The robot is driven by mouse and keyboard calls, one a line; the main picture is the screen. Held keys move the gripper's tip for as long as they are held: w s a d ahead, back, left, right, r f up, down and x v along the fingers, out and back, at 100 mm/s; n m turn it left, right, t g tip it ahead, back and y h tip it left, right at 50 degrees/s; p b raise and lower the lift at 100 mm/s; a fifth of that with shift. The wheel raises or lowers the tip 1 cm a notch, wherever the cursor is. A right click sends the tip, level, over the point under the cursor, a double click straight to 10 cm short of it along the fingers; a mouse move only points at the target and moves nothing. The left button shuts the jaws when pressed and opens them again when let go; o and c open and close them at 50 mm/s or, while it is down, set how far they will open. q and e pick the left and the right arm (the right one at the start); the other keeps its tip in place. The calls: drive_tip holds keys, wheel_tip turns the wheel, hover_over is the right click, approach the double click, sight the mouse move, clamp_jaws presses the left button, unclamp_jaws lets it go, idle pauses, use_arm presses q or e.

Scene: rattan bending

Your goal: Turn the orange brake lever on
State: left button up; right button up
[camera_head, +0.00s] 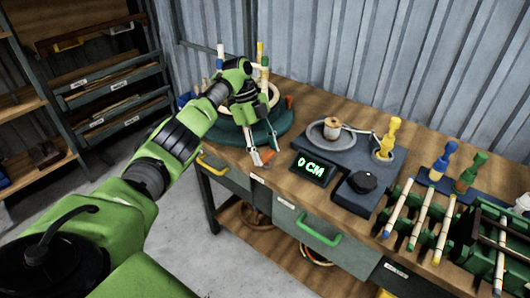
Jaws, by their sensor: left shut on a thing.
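A small orange piece, which looks like the brake lever (265,158), shows at the table's front edge, before the dark green round turntable (284,132). My left gripper (261,157) reaches down over the turntable from above, its fingertips at this orange piece. The gripper is shut on it, though the fingers and their shadows hide most of the lever, so its exact angle cannot be told. Another orange part (289,101) shows at the turntable's right rear. My right gripper is not in view.
Yellow (389,136), blue and green handled tools and racks of striped sticks fill the right side. Drawers with yellow and green handles are below the front edge.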

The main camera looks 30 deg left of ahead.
use_arm(q)
drive_tip(key=o, duration=1.1)
drive_tip(key=shift+a+r, duration=0.1)
drive_tip(key=v, duration=1.1)
drive_tip(key=shift+r, duration=0.4)
